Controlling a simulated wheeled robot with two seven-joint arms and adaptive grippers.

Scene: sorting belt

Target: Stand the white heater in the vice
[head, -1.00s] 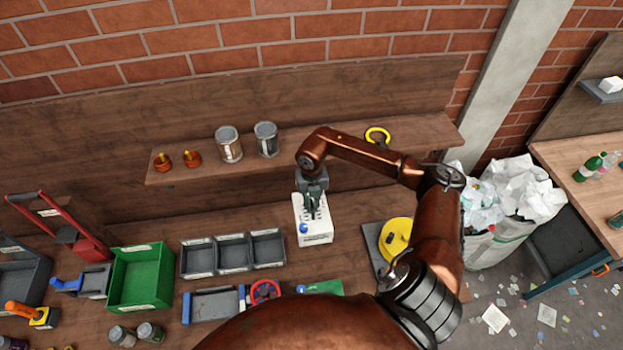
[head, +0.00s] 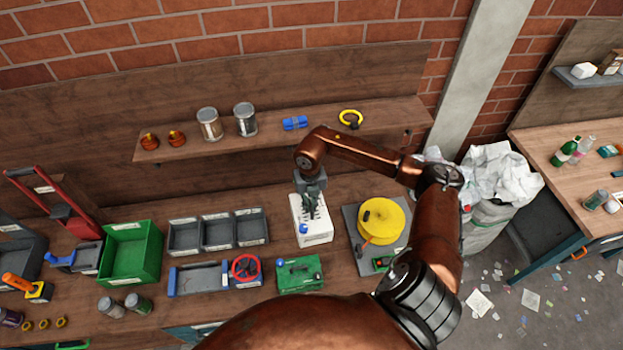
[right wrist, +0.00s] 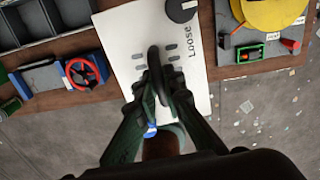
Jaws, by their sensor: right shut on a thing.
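The white heater (head: 313,231) is a white box with slots, a dark knob and the word LOOSE on its face, in the middle of the head view. My right gripper (head: 311,203) is shut on it from above; in the right wrist view the fingers (right wrist: 157,75) lie over the middle of the heater (right wrist: 127,40). How far it is above the bench is hard to tell. The vice (head: 201,279), grey and blue with a red handwheel, lies left of and nearer than the heater; it also shows in the right wrist view (right wrist: 45,78). My left gripper is not in view.
Grey bins (head: 219,247) stand left of the heater, behind the vice. A green board (head: 299,283) lies right of the vice. A yellow reel (head: 384,218) sits on a grey plate to the right. A shelf (head: 270,135) with cans runs behind. A green crate (head: 131,262) stands further left.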

